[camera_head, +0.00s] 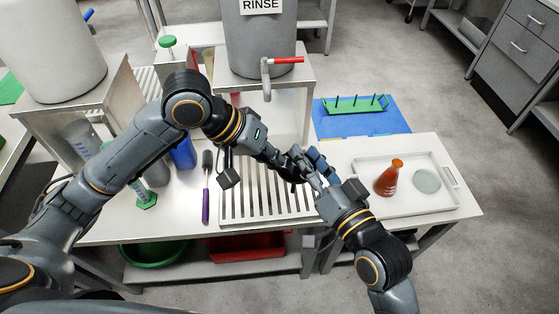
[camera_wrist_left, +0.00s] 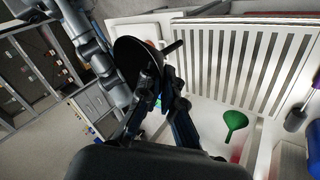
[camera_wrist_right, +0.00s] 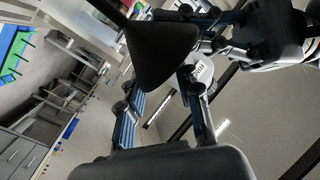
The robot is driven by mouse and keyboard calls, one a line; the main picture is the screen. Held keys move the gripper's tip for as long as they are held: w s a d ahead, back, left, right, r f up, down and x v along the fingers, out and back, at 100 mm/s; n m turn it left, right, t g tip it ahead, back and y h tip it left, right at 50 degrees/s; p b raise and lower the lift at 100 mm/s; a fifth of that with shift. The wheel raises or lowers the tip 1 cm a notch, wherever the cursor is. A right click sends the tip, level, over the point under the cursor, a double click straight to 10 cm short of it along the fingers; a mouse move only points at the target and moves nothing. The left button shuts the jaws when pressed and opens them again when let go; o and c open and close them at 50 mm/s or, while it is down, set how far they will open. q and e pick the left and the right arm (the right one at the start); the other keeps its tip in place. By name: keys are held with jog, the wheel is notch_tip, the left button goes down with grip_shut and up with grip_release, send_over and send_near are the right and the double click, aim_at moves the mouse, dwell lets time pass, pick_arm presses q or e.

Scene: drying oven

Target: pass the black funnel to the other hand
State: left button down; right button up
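The black funnel shows in the left wrist view (camera_wrist_left: 130,60) as a dark disc with its stem pointing right. In the head view, my left gripper (camera_head: 298,178) and right gripper (camera_head: 314,162) meet above the slatted rack, and the funnel is mostly hidden there.
Below the grippers is a slatted drain rack (camera_head: 265,203). To the right, a white tray (camera_head: 400,208) holds an orange flask (camera_head: 388,178) and a glass dish (camera_head: 427,181). A purple-handled brush (camera_head: 206,190) lies left. A RINSE tank (camera_head: 258,45) stands behind. A green funnel (camera_wrist_left: 235,122) shows below.

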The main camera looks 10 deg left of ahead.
jog(key=v, duration=1)
jog(key=w+d+f+g+h, duration=0.1)
jog(key=w+d+f+h, duration=0.1)
jog(key=f, duration=0.8)
jog(key=w+d+f+g+h, duration=0.1)
jog(key=w+d+f+h, duration=0.1)
jog(key=f, duration=0.8)
jog(key=s+d+f+g+h, duration=0.2)
jog(key=d+f, duration=0.2)
jog(key=f, duration=0.6)
jog(key=s+d+f+g+h, duration=0.15)
jog(key=d+f, duration=0.25)
jog(key=f, duration=0.7)
jog(key=s+d+f+g+h, duration=0.3)
jog(key=s+d+f, duration=0.2)
jog(key=s+f, duration=0.65)
jog(key=s+d+f+g, duration=0.2)
jog(key=s+f, duration=0.3)
jog(key=s, duration=0.3)
jog(key=s+d+f+n+g+h, duration=0.1)
jog(key=s+d+f+g, duration=0.1)
jog(key=s+f, duration=0.4)
jog(key=s, duration=0.3)
jog(key=shift+s, duration=0.2)
